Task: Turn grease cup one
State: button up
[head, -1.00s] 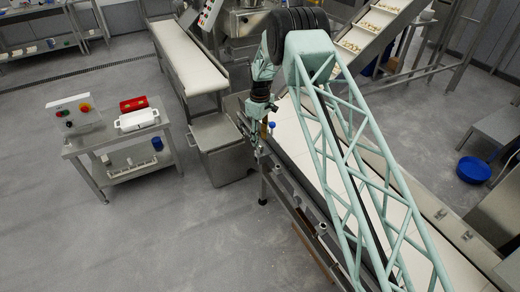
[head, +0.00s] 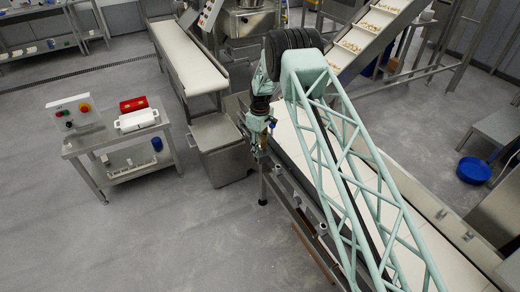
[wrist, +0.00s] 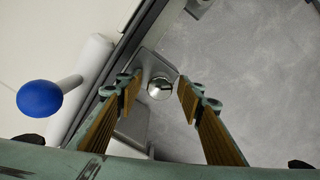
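A shiny round metal cup (wrist: 159,89), which looks like a grease cup, sits on a grey bracket at the conveyor's edge in the wrist view. My gripper (wrist: 158,79) is open, its two brown-padded fingers on either side of the cup with a gap to each. I cannot tell how far the fingertips are above the cup.
The white conveyor belt (head: 300,135) runs beside my arm. A steel bin (head: 222,150) stands left of the gripper, and a small cart (head: 105,145) farther left. Open floor lies below.

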jog(key=shift+c, duration=0.7)
jog(key=c, duration=0.7)
jog(key=shift+m+b, duration=0.4)
jog(key=shift+m, duration=0.2)
jog(key=shift+f+m+b, duration=0.1)
jog(key=shift+m+b, duration=0.4)
jog(key=shift+m, duration=0.4)
jog(key=m+b, duration=0.1)
jog(key=m, duration=0.2)
jog(key=shift+m, duration=0.3)
jog(key=m+b, duration=0.1)
jog(key=m, duration=0.2)
jog(key=shift+m, duration=0.4)
jog(key=shift+m+b, duration=0.55)
jog(key=shift+m, duration=1.05)
